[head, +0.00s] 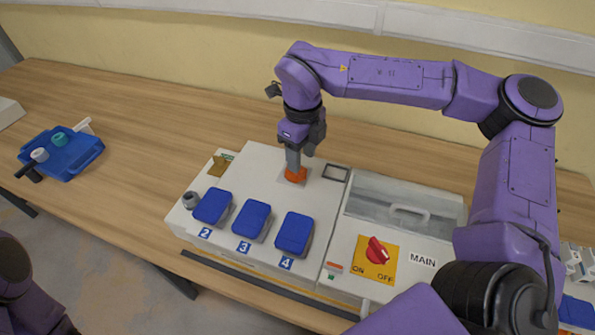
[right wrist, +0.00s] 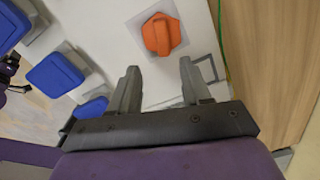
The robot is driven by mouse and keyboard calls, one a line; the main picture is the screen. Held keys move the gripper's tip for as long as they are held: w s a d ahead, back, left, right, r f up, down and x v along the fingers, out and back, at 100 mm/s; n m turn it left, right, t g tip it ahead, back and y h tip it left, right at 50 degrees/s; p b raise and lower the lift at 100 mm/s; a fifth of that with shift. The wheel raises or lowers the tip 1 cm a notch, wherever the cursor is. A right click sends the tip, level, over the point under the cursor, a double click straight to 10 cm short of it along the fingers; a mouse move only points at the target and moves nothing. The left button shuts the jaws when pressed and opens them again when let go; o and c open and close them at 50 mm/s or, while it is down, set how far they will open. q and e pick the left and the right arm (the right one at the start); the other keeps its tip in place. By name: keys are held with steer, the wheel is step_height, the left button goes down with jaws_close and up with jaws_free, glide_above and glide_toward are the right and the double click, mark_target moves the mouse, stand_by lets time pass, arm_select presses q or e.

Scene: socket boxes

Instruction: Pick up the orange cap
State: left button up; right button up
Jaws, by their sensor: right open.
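The orange cap (head: 296,174) sits on the white top of the socket box (head: 262,165), behind the row of blue lids. In the right wrist view the orange cap (right wrist: 161,35) lies ahead of the fingertips, with a raised ridge across its top. My right gripper (head: 294,158) points down at the cap from above. In the right wrist view my right gripper (right wrist: 160,70) is open, with nothing between its fingers. The fingers look apart from the cap there, though the exact height gap is hard to tell. My left gripper is out of view.
Blue lids numbered 2 (head: 212,206), 3 (head: 251,219) and 4 (head: 294,233) line the box front. A red switch (head: 377,251) and a clear-lidded compartment (head: 400,205) are at right. A blue tray (head: 62,155) stands far left. The table between is clear.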

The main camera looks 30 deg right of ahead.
steer(key=f, duration=0.1)
steer(key=w+f, duration=0.1)
steer(key=f, duration=0.1)
steer(key=w+f+p, duration=0.1)
steer(key=f, duration=0.1)
steer(key=shift+w, duration=0.2)
steer(key=shift+s+r, duration=0.1)
steer(key=shift+s, duration=0.35)
steer(key=shift+c, duration=0.9)
steer(key=c, duration=0.5)
jaws_close()
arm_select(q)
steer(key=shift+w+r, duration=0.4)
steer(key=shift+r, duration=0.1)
